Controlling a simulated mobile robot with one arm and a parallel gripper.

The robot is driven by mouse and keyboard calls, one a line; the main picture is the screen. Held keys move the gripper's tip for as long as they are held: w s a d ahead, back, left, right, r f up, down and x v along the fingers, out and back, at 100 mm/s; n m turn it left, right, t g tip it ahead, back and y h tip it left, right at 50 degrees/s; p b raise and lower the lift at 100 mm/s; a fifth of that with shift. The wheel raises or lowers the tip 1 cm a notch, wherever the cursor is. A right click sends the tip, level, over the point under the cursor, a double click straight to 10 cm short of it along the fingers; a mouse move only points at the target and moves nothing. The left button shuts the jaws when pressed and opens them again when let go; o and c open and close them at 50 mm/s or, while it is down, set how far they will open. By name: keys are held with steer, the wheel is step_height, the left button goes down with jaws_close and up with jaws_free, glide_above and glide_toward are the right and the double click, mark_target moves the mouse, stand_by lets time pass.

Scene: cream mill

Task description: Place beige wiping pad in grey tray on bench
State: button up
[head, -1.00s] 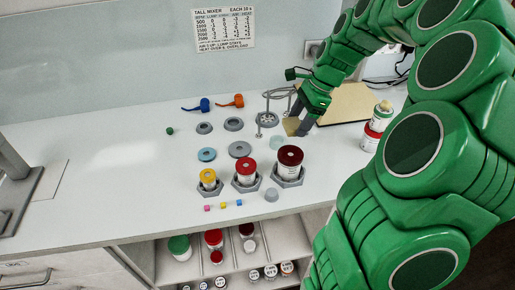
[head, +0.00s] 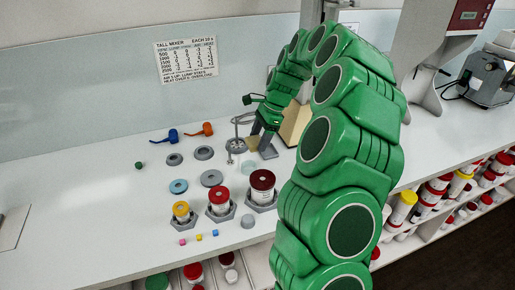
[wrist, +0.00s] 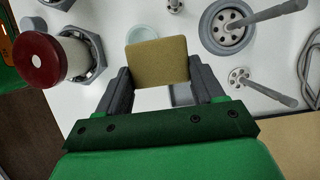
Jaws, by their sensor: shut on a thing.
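My gripper (wrist: 159,68) is shut on the beige wiping pad (wrist: 157,61), which sits between its two grey fingertips. In the head view the pad (head: 253,144) shows as a small tan patch at my gripper (head: 262,143), over the back of the white bench. I cannot tell its exact height above the bench. A small pale grey surface (wrist: 182,95) shows just below the pad in the wrist view, between the fingers. I cannot tell whether it is the grey tray, since the pad and fingers hide most of that area.
A red-lidded jar (head: 262,187) in a hex holder stands near my gripper, with two smaller jars beside it. A grey ring with a whisk-like tool (wrist: 227,27) lies close by.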

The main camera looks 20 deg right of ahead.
glide_above(254, 156)
steer(key=d, duration=0.1)
steer(key=shift+d+f, duration=0.2)
steer(key=shift+f, duration=3.65)
steer(key=shift+f, duration=0.15)
steer(key=o, duration=0.8)
